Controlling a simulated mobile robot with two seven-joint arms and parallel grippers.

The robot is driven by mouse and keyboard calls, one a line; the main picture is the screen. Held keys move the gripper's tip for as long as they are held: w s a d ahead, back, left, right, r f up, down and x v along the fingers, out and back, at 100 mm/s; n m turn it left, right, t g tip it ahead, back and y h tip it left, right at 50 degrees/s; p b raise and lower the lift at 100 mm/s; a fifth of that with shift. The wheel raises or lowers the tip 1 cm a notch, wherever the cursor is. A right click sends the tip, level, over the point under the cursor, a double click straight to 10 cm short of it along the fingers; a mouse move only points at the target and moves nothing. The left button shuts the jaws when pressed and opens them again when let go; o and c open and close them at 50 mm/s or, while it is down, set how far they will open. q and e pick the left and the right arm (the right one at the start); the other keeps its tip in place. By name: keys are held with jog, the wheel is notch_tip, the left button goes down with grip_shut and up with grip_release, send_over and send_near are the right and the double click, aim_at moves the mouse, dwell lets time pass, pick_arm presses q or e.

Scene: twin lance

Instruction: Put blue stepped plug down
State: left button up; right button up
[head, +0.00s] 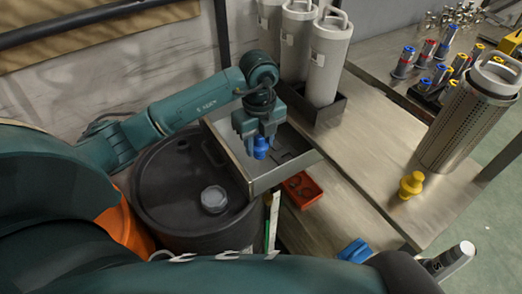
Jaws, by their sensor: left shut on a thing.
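The blue stepped plug (261,147) is in my left gripper (259,134), which points down. The gripper is shut on the plug's upper part, and the plug's lower end shows below the fingers. Plug and gripper are over a shallow metal tray (272,180) with dark recesses in its floor. I cannot tell whether the plug touches the tray floor. My right gripper is not in view.
A black drum (165,205) with a pale cap stands left of the tray. White canisters (326,60) stand behind it. A red bin (301,190), a yellow plug (411,185) and a perforated metal canister (470,120) are to the right. Bare bench (375,150) lies between.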

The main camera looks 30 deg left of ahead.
aim_at(259, 158)
pick_arm(q)
notch_tip(259, 158, down, 6)
jog(key=shift+r, duration=0.1)
dwell(0.4)
jog(key=shift+f, duration=0.2)
jog(key=o, duration=0.9)
jog(key=shift+o, duration=0.2)
